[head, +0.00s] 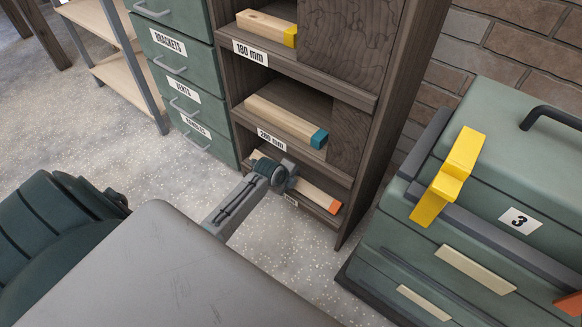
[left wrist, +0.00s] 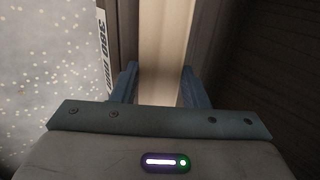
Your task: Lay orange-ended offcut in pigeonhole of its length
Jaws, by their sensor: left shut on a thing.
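The orange-ended offcut (head: 318,196) is a pale wood bar with an orange right end, at the lowest visible pigeonhole of the dark wood rack. My left gripper (head: 286,182) reaches it from the front and is shut on its middle. In the left wrist view the pale bar (left wrist: 162,60) runs between the two fingers of my left gripper (left wrist: 158,88). A label reading 380 mm (left wrist: 104,50) is on the shelf edge beside it. My gripper and wrist hide part of the bar, so I cannot tell whether it rests on the shelf. My right gripper is not in view.
Above, a teal-ended offcut (head: 290,123) and a yellow-ended offcut (head: 268,26) lie in their pigeonholes. Green labelled drawers (head: 175,75) stand to the left. A green toolbox (head: 480,200) with a yellow latch stands at the right. Speckled floor (head: 270,245) is clear before the rack.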

